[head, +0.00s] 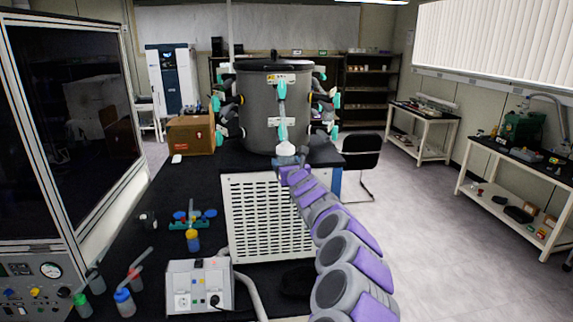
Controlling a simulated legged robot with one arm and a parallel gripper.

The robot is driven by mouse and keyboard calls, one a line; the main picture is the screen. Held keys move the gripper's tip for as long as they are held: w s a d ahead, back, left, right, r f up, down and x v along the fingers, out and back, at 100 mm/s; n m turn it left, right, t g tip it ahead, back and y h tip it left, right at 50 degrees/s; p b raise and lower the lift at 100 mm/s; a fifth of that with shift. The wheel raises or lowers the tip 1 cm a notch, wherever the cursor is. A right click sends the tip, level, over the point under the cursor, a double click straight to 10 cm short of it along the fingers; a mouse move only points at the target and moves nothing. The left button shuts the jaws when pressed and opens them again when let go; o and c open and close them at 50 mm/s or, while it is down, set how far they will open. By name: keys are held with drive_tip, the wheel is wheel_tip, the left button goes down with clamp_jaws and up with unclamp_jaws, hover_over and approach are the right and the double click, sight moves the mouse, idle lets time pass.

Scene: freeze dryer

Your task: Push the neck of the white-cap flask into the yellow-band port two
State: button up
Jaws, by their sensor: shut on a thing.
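The grey drum of the freeze dryer (256,110) stands on the machine, with several teal-handled ports around its side. A teal and white port piece (282,105) hangs down the front of the drum, below a yellow label. My gripper (284,158) is at the drum's lower front, shut on a small white thing (284,149), which looks like the white-cap flask. It is directly below the front port piece. I cannot tell whether the neck touches or enters the port. The flask body is largely hidden by my gripper. Which port is yellow-band port two is too small to read.
A vented white cabinet (265,215) supports the drum. A cardboard box (191,135) is behind left. The floor at right is free.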

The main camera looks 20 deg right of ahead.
drive_tip(key=shift+w+d+r+p, duration=0.15)
drive_tip(key=shift+w+r+p, duration=0.4)
drive_tip(key=shift+p, duration=0.7)
drive_tip(key=shift+w+d+r+p, duration=0.15)
drive_tip(key=shift+w+r+p, duration=0.35)
drive_tip(key=shift+p, duration=0.75)
idle(1.2)
drive_tip(key=o, duration=1.6)
drive_tip(key=shift+s, duration=0.1)
drive_tip(key=shift+c, duration=0.2)
drive_tip(key=shift+s, duration=0.15)
